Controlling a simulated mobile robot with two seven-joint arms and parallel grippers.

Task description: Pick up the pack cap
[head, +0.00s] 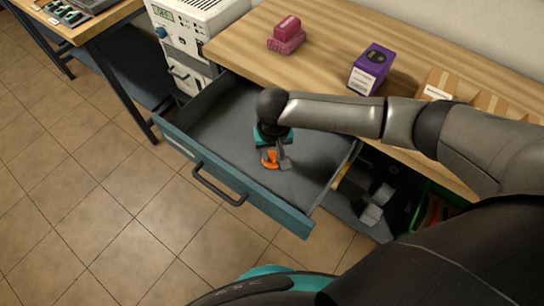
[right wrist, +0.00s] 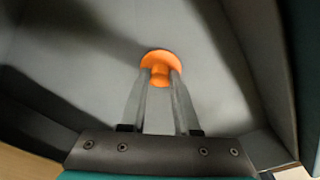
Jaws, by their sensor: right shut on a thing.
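The pack cap is orange, with a round flange and a narrower knob. In the head view the pack cap (head: 268,158) is low inside the open drawer (head: 225,120), partly hidden by my right gripper (head: 277,161). In the right wrist view the pack cap (right wrist: 160,62) sits between the fingertips of my right gripper (right wrist: 160,80), which is shut on its knob. The drawer floor is close behind the cap; I cannot tell whether they touch. My left gripper is not in view.
The drawer's front panel with a dark handle (head: 220,185) and its side walls surround my right gripper. On the wooden worktop (head: 330,25) are a pink object (head: 286,36) and a purple box (head: 371,69). A white instrument (head: 195,22) stands left. The drawer is otherwise empty where visible.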

